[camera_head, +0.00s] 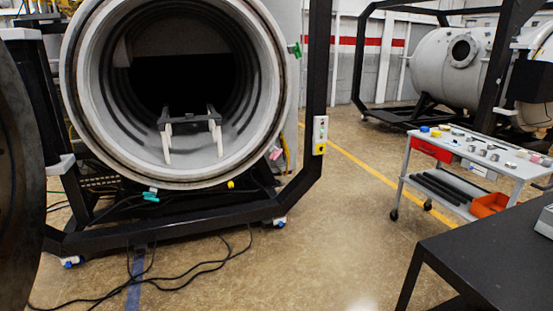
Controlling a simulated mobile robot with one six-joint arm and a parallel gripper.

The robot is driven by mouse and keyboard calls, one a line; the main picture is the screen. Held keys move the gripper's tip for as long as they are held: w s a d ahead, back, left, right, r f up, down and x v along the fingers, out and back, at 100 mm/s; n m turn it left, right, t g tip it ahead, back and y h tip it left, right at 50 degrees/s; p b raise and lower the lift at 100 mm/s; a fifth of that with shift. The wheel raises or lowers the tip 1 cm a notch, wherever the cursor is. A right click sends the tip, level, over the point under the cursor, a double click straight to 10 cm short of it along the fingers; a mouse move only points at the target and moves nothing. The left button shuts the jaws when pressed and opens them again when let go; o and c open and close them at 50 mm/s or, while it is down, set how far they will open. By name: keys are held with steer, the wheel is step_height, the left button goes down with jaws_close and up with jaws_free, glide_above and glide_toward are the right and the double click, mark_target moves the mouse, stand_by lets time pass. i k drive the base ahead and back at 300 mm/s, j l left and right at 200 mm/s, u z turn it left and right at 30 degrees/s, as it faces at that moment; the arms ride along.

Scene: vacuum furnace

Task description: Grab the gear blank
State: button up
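I cannot make out a gear blank with certainty in the head view. Several small grey metal pieces (492,157) lie on the top of a grey wheeled cart (420,136) at the right; they are too small to tell whether one is a gear blank. A grey object (545,222), cut off by the right edge, rests on a black table (490,262) in the front right corner. My gripper is not in view.
A round vacuum furnace (75,90) stands open at the left, with a rack (188,121) inside. Its black frame (160,222) and loose cables (180,275) reach the floor. The cart has an orange bin (488,205) below. Floor (335,230) between furnace and black table is clear.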

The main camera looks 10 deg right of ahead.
mark_target(510, 165)
steer(key=i+j+z, duration=0.1)
steer(key=i, duration=0.4)
steer(key=i+j+z, duration=0.1)
steer(key=i, duration=0.35)
steer(key=i+j+z, duration=0.1)
steer(key=i+j, duration=0.2)
steer(key=i, duration=0.2)
steer(key=i+j, duration=0.25)
steer(key=i, duration=0.2)
steer(key=i+j+z, duration=0.15)
steer(key=i, duration=0.3)
steer(key=i+l+z, duration=0.65)
steer(key=z, duration=0.2)
steer(key=i+z, duration=0.8)
steer(key=i+j+z, duration=0.15)
steer(key=i+z, duration=0.25)
steer(key=i+u, duration=0.2)
steer(key=i, duration=0.6)
steer(key=i+l+u, duration=0.2)
steer(key=i, duration=0.6)
